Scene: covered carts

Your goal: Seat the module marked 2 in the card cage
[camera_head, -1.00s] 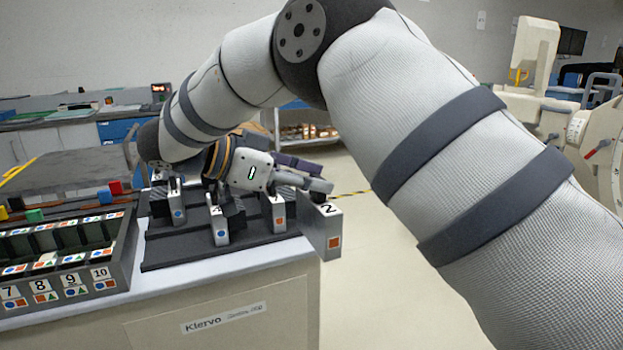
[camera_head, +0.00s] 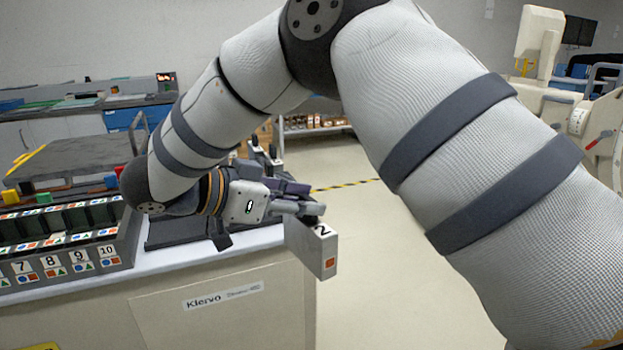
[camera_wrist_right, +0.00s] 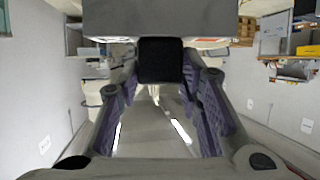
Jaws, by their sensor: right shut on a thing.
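The module marked 2 (camera_head: 326,257) is a grey block with a black 2 and an orange square on its narrow face. My right gripper (camera_head: 300,209) is shut on it and holds it in the air by the cart's right end, slightly tilted. In the right wrist view, the fingers (camera_wrist_right: 160,80) close around a dark handle (camera_wrist_right: 160,60), with the grey module body (camera_wrist_right: 160,18) beyond. The card cage (camera_head: 122,250) is a dark slotted box at the left, with 7 to 10 visible on its front. My left gripper is out of view.
A dark rack (camera_head: 165,233) on the cart (camera_head: 220,325) is largely hidden behind my right arm; dark module handles (camera_head: 254,140) show above it. Coloured blocks (camera_head: 44,198) sit behind the cage. Open floor (camera_head: 375,240) lies right of the cart.

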